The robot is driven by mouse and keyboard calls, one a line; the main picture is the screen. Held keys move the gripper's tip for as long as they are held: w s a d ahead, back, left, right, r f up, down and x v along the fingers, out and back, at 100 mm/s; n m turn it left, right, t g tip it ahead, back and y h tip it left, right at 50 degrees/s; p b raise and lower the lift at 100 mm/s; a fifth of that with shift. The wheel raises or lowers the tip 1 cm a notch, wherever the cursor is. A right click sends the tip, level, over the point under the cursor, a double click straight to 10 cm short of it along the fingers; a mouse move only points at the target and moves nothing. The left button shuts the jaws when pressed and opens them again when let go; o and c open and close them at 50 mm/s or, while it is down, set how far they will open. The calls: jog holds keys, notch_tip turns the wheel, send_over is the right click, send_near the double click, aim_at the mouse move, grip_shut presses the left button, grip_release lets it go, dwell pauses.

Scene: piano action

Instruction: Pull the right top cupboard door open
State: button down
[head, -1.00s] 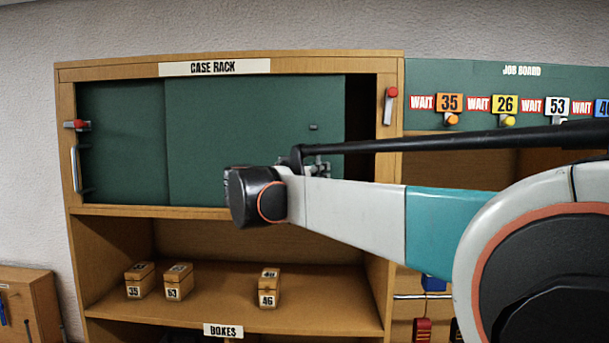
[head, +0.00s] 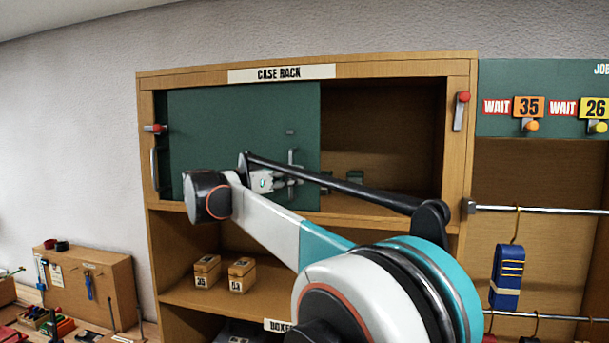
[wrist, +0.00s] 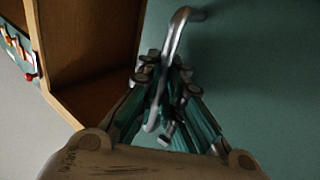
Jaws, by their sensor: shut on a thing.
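The right top cupboard door (head: 240,115) is a green sliding panel in the wooden case rack. It stands over the left and middle of the top compartment, leaving a wide dark opening (head: 385,130) at the right. Its silver bar handle (head: 292,160) is near the panel's right edge; it also shows in the wrist view (wrist: 176,38). My gripper (head: 284,180) is at the handle, partly hidden by my arm in the head view. In the wrist view my gripper (wrist: 165,82) is shut on the handle's bar. The left door is mostly hidden behind this panel.
Red-tipped latches are on the left (head: 155,128) and right (head: 461,97) frame posts. Wooden boxes (head: 207,270) sit on the shelf below. A rail with a hanging blue strap (head: 508,275) is at the right.

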jog(key=shift+a, duration=0.2)
jog(key=c, duration=1.7)
grip_release()
jog(key=shift+a, duration=0.1)
jog(key=v, duration=1.2)
jog(key=shift+s, duration=0.1)
